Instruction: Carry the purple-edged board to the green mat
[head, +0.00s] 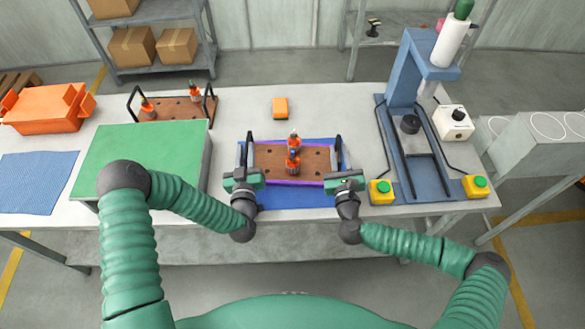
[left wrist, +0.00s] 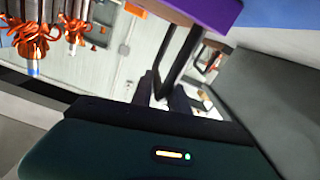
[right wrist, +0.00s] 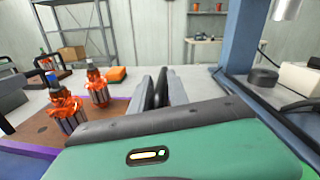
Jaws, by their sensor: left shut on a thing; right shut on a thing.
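The purple-edged board (head: 270,165) is brown with holes and has a black upright handle at each end. Two orange-wound armatures (head: 292,160) stand on it. It is over the blue mat (head: 300,200); I cannot tell if it touches it. My left gripper (head: 243,168) is shut on the left handle, which shows in the left wrist view (left wrist: 178,65) below the purple edge (left wrist: 205,12). My right gripper (head: 341,170) is shut on the right handle, seen in the right wrist view (right wrist: 161,88). The green mat (head: 145,155) lies bare on a raised block at the left.
Another brown board (head: 178,108) with handles and two armatures stands behind the green mat. An orange bin (head: 45,108) and blue cloth (head: 38,182) are at far left. A blue press (head: 405,75) and yellow button boxes (head: 382,191) are at right. An orange block (head: 280,108) lies behind.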

